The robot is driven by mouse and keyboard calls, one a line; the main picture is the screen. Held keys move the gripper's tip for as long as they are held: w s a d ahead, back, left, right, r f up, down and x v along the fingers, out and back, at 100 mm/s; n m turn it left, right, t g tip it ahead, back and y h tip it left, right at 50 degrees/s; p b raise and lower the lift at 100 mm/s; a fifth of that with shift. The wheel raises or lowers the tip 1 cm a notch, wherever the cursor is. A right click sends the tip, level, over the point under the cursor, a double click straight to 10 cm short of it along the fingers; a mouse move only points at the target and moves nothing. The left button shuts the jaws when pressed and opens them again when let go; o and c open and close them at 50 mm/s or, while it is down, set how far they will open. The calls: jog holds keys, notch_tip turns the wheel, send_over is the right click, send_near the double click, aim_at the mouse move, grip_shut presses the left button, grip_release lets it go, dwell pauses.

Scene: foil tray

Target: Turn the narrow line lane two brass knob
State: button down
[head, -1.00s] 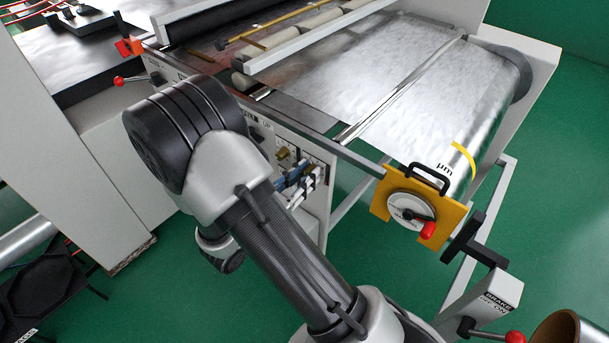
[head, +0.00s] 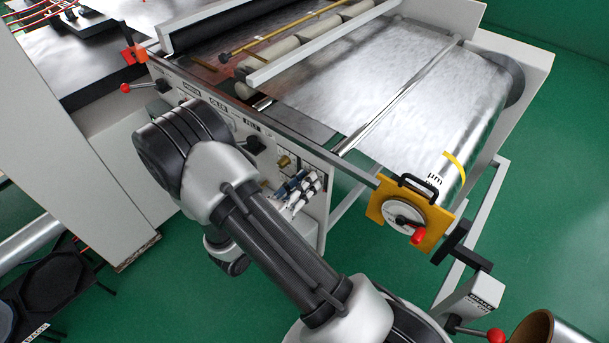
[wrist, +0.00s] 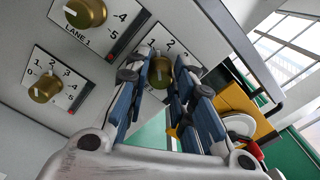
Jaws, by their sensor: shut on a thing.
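In the wrist view my gripper (wrist: 163,82) is closed around a brass knob (wrist: 160,68), with a blue-padded finger on each side. This knob sits on a white dial plate where the numbers 1 and 2 show; its lane label is hidden. A second brass knob (wrist: 86,12), on a plate marked LANE 1, is at the upper left. In the head view my gripper (head: 302,188) is at the panel, near a brass knob (head: 284,161).
A yellow bracket with a white dial (head: 404,215) and red handle is right of the panel. The foil web (head: 415,90) runs above. A brake box (head: 478,297) with a red-knobbed lever stands at the lower right. Green floor is open at the far right.

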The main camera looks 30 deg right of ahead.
jog(key=shift+n+p, duration=3.15)
jog(key=shift+n, duration=1.85)
jog(key=c, duration=1.3)
grip_release()
jog(key=shift+c, duration=0.2)
jog(key=v, duration=1.2)
